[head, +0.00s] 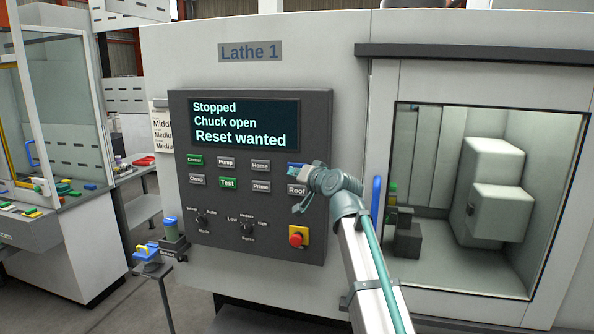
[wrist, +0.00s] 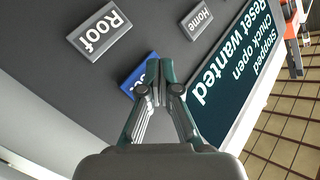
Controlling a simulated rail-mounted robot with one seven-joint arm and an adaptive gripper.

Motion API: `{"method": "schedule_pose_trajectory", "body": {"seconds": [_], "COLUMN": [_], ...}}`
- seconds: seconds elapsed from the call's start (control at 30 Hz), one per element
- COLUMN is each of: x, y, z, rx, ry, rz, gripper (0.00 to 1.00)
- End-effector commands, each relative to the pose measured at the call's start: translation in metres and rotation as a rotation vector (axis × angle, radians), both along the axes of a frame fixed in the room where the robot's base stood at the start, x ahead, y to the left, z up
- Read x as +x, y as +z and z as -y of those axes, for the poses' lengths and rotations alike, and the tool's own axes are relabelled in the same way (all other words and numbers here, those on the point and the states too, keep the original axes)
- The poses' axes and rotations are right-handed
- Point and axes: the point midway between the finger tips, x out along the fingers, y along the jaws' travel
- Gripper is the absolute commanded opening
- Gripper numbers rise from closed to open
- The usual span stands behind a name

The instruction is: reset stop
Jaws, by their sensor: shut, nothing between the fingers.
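The Lathe 1 panel (head: 255,205) has a screen (head: 245,124) reading "Stopped, Chuck open, Reset wanted". A blue button (wrist: 134,84) is in the upper button row at the right, mostly covered by my gripper; its label is hidden. It shows as a blue sliver in the head view (head: 294,165). My gripper (wrist: 160,66) is shut and empty, its fingertips over the blue button. I cannot tell whether they touch it. A red stop knob (head: 297,238) sits on a yellow plate at the panel's lower right.
Grey Home (head: 260,166) and Roof (head: 297,190) buttons are close to my gripper. Mode and Force knobs (head: 247,229) sit lower. A blue door handle (head: 376,198) and lathe window are to the right. A small stand (head: 152,262) is at the left.

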Motion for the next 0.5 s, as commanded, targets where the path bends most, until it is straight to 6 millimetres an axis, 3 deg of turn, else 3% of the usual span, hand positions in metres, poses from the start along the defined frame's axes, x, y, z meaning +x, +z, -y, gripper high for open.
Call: {"method": "schedule_pose_trajectory", "body": {"seconds": [0.5], "x": [0.0069], "y": [-0.0007], "z": [0.0012], "rx": [0.000], "ry": [0.000], "rz": [0.000], "gripper": [0.00]}}
